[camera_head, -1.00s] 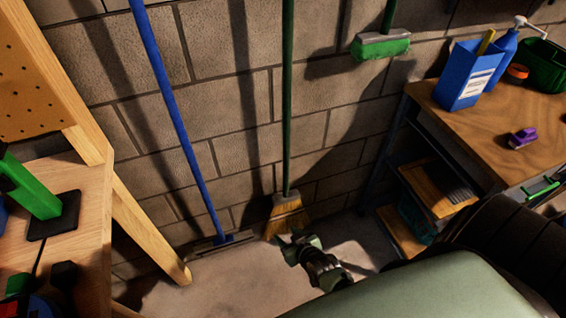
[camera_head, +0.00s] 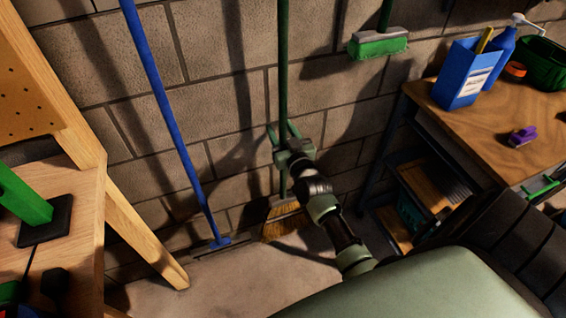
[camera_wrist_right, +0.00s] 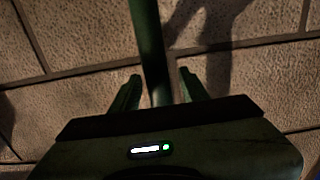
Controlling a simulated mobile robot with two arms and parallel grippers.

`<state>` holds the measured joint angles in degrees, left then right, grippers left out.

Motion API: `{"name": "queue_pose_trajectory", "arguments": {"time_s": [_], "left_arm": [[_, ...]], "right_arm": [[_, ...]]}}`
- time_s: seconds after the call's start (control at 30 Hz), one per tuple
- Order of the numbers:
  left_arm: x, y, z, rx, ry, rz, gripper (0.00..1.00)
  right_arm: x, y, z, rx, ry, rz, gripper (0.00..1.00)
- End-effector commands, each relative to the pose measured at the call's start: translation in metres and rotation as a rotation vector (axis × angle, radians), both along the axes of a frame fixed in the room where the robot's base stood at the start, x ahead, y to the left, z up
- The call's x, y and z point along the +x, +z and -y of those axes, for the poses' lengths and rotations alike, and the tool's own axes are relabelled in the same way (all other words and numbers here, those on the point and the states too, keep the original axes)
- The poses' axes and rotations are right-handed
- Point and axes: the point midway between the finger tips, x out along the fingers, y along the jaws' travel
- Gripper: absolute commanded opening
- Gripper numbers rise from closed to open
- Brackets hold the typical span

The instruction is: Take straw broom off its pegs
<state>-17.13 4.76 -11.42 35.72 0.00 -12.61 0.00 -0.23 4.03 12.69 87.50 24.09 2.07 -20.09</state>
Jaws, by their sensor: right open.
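The straw broom hangs upright against the block wall, with a green handle (camera_head: 283,70) and a yellow straw head (camera_head: 284,222) just above the floor. Its pegs are out of view above. My right gripper (camera_head: 283,132) is at the lower part of the handle. In the right wrist view the green handle (camera_wrist_right: 148,45) runs down between the two open fingers (camera_wrist_right: 158,92), with a gap on each side. My left gripper is not in view.
A blue-handled tool (camera_head: 165,105) hangs to the left of the broom, and a green brush (camera_head: 378,44) to the right. A wooden workbench (camera_head: 460,110) with a blue box (camera_head: 462,78) stands at right. A wooden frame (camera_head: 140,235) stands at left.

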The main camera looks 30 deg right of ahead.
Motion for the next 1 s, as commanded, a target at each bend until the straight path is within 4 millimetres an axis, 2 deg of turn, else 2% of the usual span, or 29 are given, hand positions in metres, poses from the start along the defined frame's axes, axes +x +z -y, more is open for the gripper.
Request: {"name": "queue_pose_trajectory", "arguments": {"time_s": [0.1,0.33,0.5,1.0], "left_arm": [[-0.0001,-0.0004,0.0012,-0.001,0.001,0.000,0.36],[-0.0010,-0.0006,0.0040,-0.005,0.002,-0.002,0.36],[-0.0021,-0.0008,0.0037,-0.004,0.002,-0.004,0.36],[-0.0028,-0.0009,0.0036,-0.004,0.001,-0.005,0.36]], "right_arm": [[0.0091,-0.0006,0.0022,0.000,0.000,-0.001,0.45],[0.0101,-0.0009,0.0022,0.000,0.000,-0.001,0.45],[0.0099,-0.0010,0.0022,0.000,0.001,-0.002,0.00],[0.0097,-0.0015,0.0021,0.001,0.001,-0.003,0.00]]}}
